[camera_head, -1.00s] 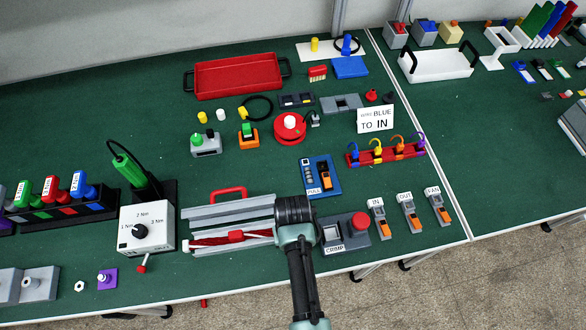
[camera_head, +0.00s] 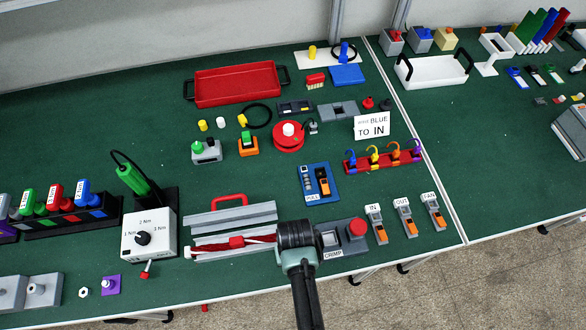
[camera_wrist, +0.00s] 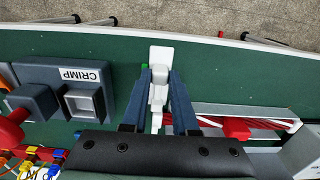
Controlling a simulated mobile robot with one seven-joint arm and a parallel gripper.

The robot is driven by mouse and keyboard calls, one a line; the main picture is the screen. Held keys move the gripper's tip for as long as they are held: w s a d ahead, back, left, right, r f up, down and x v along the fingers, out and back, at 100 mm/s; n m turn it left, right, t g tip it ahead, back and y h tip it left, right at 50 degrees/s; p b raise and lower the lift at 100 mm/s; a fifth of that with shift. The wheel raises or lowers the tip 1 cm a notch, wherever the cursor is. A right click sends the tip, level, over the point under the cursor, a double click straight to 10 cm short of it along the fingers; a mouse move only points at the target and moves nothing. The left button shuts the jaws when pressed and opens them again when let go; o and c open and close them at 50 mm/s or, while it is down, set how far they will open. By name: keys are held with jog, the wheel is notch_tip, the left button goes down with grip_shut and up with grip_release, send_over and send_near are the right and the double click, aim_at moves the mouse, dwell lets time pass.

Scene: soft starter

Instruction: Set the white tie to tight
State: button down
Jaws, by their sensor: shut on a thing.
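My gripper (camera_wrist: 159,92) is shut on a white piece, which I take to be the white tie (camera_wrist: 161,56). In the wrist view the piece stands between the two dark blue fingers, its broad white end beyond the tips. In the head view my gripper (camera_head: 297,238) is over the right end of the red wire bundle (camera_head: 262,239) and hides the tie and the fingertips. A red tie (camera_head: 236,242) sits midway along the bundle; it also shows in the wrist view (camera_wrist: 237,127). I cannot tell how tight the white tie is.
The bundle lies along a grey duct (camera_head: 222,251). The grey CRIMP block (camera_head: 329,242) with a red knob (camera_head: 357,227) stands close to the right of my gripper. A white torque box (camera_head: 152,229) is to the left. The bench's front edge is close by.

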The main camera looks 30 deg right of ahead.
jog(key=c, duration=0.7)
grip_release()
notch_tip(320, 180, up, 13)
jog(key=shift+b, duration=0.55)
